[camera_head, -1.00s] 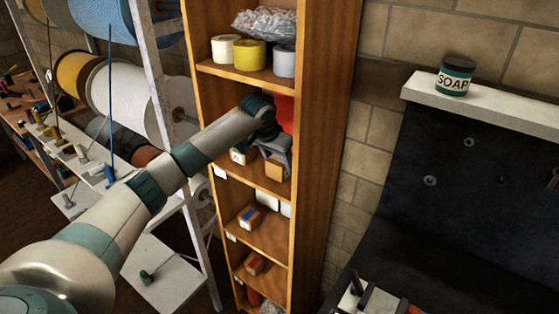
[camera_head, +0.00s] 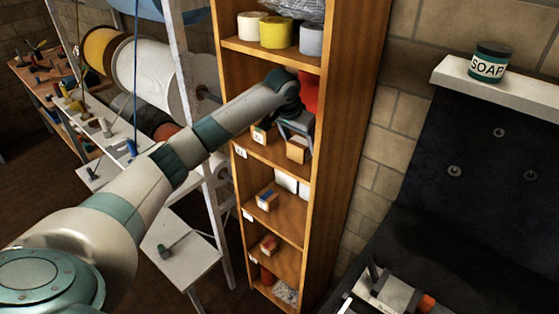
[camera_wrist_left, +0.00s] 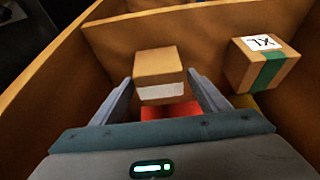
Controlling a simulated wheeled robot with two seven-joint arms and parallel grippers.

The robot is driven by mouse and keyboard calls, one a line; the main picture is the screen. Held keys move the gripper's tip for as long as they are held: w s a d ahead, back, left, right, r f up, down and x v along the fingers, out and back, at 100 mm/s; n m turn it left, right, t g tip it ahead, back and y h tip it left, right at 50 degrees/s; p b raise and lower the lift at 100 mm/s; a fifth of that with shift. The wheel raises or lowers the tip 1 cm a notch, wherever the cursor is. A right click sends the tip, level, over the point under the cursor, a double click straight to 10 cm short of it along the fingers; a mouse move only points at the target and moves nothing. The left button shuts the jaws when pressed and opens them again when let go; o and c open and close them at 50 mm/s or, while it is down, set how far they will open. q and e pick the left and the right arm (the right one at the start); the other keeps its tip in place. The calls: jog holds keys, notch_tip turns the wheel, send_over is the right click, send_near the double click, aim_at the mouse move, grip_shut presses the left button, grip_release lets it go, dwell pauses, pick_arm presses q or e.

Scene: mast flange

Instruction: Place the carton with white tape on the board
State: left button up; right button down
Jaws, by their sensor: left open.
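The carton with white tape (camera_wrist_left: 159,72) is a small brown box with a white band round its lower part. In the left wrist view it lies between the two fingers of my left gripper (camera_wrist_left: 158,100), with gaps at its sides. In the head view this carton (camera_head: 298,150) sits on a wooden shelf compartment, just below my open left gripper (camera_head: 294,128). White boards show at the left of the head view, one low by the ladder frame (camera_head: 180,243); I cannot tell which is the task's board. My right gripper is not in view.
A carton with green tape and an XL label (camera_wrist_left: 264,65) stands beside it in the same compartment. The wooden shelf's side walls (camera_head: 345,130) are close to my gripper. A red thing (camera_head: 309,92) is behind it.

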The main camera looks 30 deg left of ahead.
pick_arm(q)
jog(key=shift+s+a, duration=0.1)
jog(key=shift+s, duration=0.2)
jog(key=s+a+b, duration=0.1)
jog(key=s+b, duration=0.5)
jog(key=s, duration=0.5)
jog(key=shift+s+a+r, duration=0.15)
jog(key=shift+s+a, duration=0.1)
